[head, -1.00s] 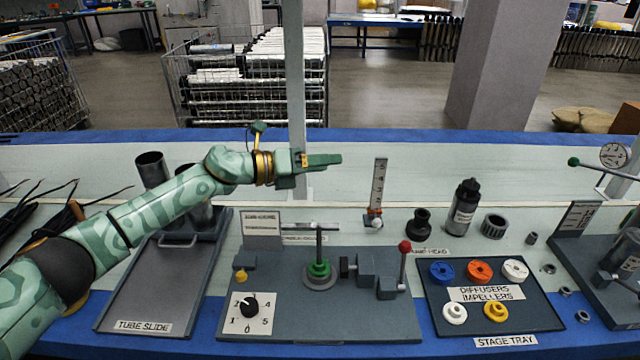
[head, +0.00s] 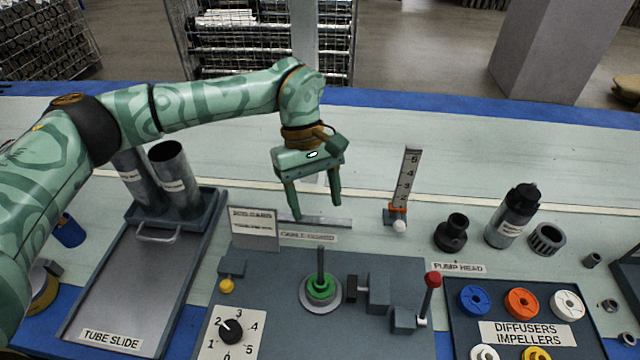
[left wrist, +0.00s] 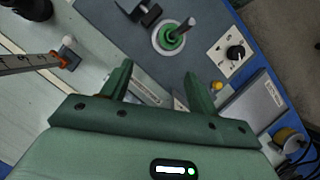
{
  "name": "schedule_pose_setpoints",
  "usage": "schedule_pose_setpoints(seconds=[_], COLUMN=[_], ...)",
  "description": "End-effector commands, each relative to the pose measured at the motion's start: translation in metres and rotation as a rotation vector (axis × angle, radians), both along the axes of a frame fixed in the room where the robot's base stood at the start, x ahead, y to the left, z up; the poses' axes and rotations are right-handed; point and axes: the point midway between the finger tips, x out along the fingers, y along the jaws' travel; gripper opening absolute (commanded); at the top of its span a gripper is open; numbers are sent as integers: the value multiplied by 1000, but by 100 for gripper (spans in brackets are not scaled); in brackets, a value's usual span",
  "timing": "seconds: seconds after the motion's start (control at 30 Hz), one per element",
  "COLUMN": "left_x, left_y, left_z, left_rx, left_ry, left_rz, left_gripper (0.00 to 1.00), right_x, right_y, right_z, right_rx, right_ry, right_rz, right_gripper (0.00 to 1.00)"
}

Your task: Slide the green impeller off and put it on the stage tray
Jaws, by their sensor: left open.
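The green impeller (head: 320,289) sits low on an upright shaft (head: 320,262), at a round grey base on the dark fixture plate (head: 275,335). It also shows in the left wrist view (left wrist: 169,40). The stage tray (head: 452,318) is at the lower right, cut by the frame edge. It holds blue (head: 475,300), orange (head: 522,303) and white (head: 567,304) rings, with more below. My left gripper (head: 316,218) is open and empty, fingers pointing down, above the bench behind the shaft and apart from it. My right gripper is not in view.
A lever with a red knob (head: 433,280) and a clamp block (head: 380,293) stand right of the shaft. A numbered dial (head: 231,331) is at left front. An upright scale (head: 406,185), black pump head (head: 452,232) and bottle (head: 512,217) stand behind. The tube slide tray (head: 130,300) is left.

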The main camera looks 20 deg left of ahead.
Motion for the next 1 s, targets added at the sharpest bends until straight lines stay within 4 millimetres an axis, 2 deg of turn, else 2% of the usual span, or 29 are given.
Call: schedule_pose_setpoints(seconds=[0.23,0.37,0.67,0.8,1.0], left_x=[-11,-13,-33,-43,-54], left_y=[6,4,-12,-20,-29], left_z=[0,-11,-73,-103,-135], left_rx=[-9,-14,-16,-16,-16], left_ry=[21,18,22,21,19], left_rz=[-145,-160,-160,-160,-158], left_gripper=[60,60,60,60,60], right_x=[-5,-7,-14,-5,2], right_y=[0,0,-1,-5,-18], right_z=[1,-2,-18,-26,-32], right_rx=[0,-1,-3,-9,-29], right_ry=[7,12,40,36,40], right_rz=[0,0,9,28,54], right_gripper=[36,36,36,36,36])
